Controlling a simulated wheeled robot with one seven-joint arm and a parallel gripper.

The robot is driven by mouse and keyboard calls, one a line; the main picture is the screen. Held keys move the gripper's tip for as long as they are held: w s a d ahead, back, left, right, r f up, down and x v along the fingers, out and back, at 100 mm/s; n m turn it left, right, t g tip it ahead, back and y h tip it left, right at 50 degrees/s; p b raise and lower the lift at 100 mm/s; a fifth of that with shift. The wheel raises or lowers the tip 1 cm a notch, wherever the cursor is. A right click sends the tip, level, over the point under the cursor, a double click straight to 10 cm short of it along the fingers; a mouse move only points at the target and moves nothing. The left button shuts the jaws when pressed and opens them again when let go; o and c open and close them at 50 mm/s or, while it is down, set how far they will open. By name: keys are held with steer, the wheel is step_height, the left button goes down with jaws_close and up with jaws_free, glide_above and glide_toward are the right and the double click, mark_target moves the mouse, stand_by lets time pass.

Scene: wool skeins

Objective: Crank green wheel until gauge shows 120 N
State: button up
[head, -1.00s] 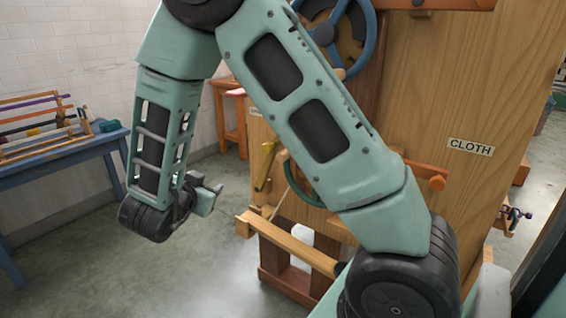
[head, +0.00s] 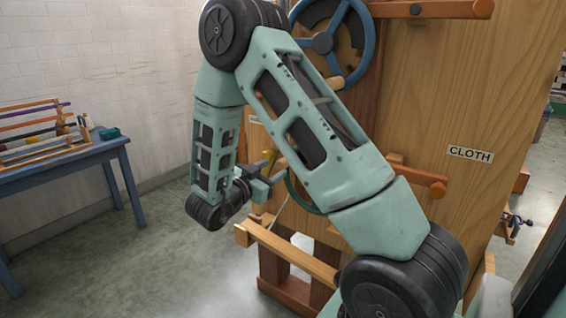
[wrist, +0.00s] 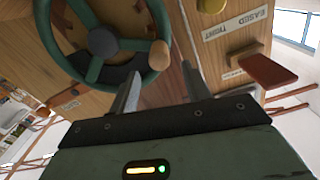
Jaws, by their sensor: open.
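The green wheel (wrist: 92,68) fills the upper left of the wrist view, with spokes, a dark hub and a pale wooden crank knob (wrist: 160,55) on its rim. In the head view only part of the green wheel's rim (head: 294,196) shows beside my arm. My gripper (wrist: 158,72) is open, and the knob appears between and beyond its fingertips, with no clear contact. In the head view my gripper (head: 274,176) is just left of the wheel. I cannot make out a gauge or a reading in either view.
A blue wheel (head: 372,45) is higher on the wooden frame, partly behind my arm. A wooden bar (head: 290,252) juts out below the green wheel. A CLOTH label (head: 470,154) marks the panel. A blue table (head: 75,160) stands left, with open floor between.

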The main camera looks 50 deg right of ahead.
mark_target(285, 161)
steer(key=d, duration=0.6)
steer(key=shift+w+d, duration=0.15)
steer(key=shift+w, duration=0.1)
jaws_close()
steer(key=shift+s+r+m, duration=0.35)
steer(key=shift+r+m, duration=0.15)
steer(key=shift+m, duration=0.2)
jaws_free()
